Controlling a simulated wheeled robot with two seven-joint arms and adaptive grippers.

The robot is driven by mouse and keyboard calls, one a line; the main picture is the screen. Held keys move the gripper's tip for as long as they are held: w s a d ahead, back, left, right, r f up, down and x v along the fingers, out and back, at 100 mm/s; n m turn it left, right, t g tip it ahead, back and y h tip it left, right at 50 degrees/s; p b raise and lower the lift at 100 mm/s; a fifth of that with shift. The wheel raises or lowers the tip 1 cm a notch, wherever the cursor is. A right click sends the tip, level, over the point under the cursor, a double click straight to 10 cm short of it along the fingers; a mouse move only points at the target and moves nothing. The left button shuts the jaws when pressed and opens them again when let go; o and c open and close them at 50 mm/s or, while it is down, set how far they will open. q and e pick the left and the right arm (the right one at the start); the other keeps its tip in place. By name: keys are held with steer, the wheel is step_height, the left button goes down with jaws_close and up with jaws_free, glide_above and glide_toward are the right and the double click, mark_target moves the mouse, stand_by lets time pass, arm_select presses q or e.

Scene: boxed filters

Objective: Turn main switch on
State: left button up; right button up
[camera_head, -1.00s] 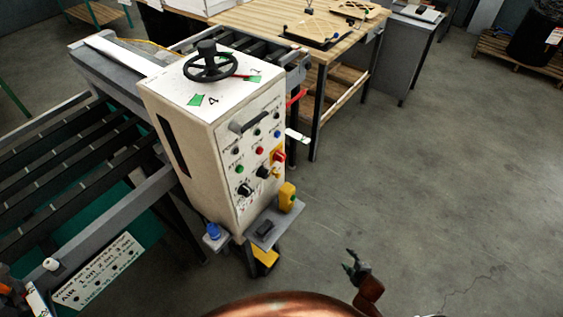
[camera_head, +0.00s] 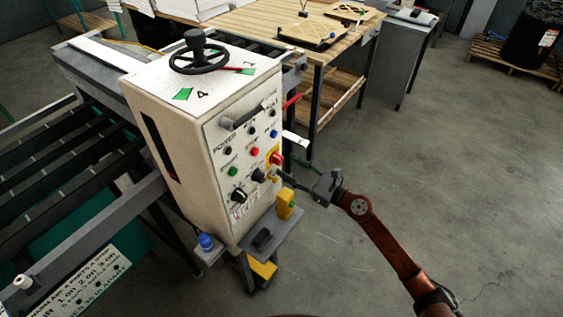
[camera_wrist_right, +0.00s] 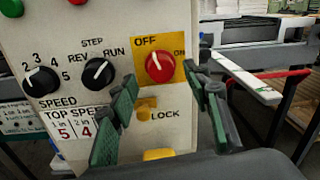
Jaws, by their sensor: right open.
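The main switch is a red rotary knob (camera_wrist_right: 159,66) on a yellow plate (camera_wrist_right: 176,46) marked OFF and ON; its white pointer line is tilted toward the OFF side. In the head view the knob (camera_head: 276,158) is on the right side of the white control box's front panel (camera_head: 222,165). My right gripper (camera_head: 284,172) is open and empty in front of the panel, a little below and right of the knob. In the right wrist view its green-padded fingers (camera_wrist_right: 160,112) are spread, with the knob beyond and above the gap. My left gripper is out of view.
Black SPEED (camera_wrist_right: 41,81) and STEP (camera_wrist_right: 98,73) selectors sit left of the knob, and a brass LOCK piece (camera_wrist_right: 147,108) below it. A yellow device (camera_head: 286,204) stands on a small shelf below the panel.

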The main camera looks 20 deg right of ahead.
mark_target(281, 160)
steer(key=shift+x, duration=2.1)
steer(key=shift+c, duration=0.3)
steer(key=shift+w+d, duration=0.1)
steer(key=shift+d, duration=0.05)
steer(key=c, duration=1)
